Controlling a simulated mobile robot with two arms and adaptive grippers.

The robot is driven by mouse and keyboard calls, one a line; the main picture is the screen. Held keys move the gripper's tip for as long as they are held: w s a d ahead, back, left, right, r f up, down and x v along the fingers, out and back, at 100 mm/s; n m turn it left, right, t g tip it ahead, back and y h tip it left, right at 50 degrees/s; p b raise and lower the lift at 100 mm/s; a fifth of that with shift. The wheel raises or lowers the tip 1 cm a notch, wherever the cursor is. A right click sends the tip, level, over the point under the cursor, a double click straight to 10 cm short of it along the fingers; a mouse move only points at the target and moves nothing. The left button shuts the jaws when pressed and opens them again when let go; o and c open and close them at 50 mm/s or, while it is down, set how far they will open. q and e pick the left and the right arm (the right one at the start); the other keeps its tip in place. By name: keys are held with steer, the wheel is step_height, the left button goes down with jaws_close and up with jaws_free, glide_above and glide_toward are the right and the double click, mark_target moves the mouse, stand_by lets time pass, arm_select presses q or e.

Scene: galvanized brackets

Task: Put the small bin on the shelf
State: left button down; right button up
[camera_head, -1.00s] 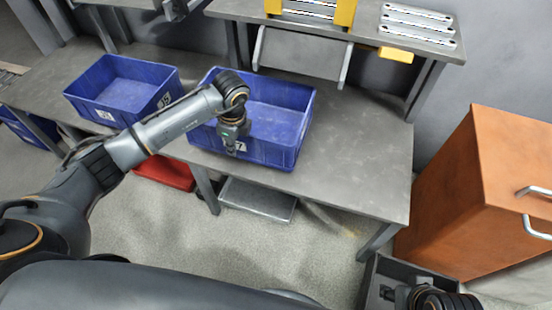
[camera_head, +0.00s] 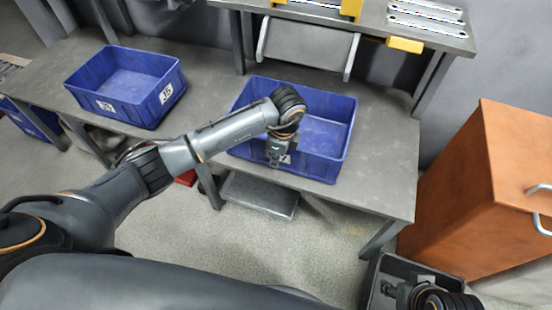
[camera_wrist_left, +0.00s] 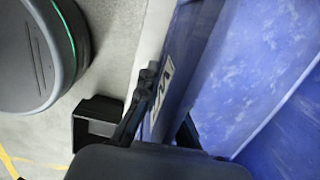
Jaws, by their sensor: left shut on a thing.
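A blue bin (camera_head: 338,150) is at the front of the grey workbench, around its middle. My left gripper (camera_head: 274,157) is shut on the bin's near wall, over its label. In the left wrist view, the gripper fingers (camera_wrist_left: 146,98) straddle the rim beside the white label, and the blue inside of the bin (camera_wrist_left: 255,65) fills the right. Whether the bin's bottom touches the bench cannot be told. The grey raised shelf (camera_head: 374,27) runs above the back of the bench.
Another blue bin (camera_head: 172,90) stands at the left of the workbench (camera_head: 385,165). Metal brackets (camera_head: 425,20) and yellow parts (camera_head: 404,45) occupy the shelf area. A tilted grey panel (camera_head: 307,48) hangs below it. An orange cabinet (camera_head: 450,190) stands right. The bench's right end is clear.

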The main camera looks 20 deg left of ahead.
arm_select(q)
steer(key=c, duration=1.5)
jaws_free()
steer(key=shift+r, duration=0.15)
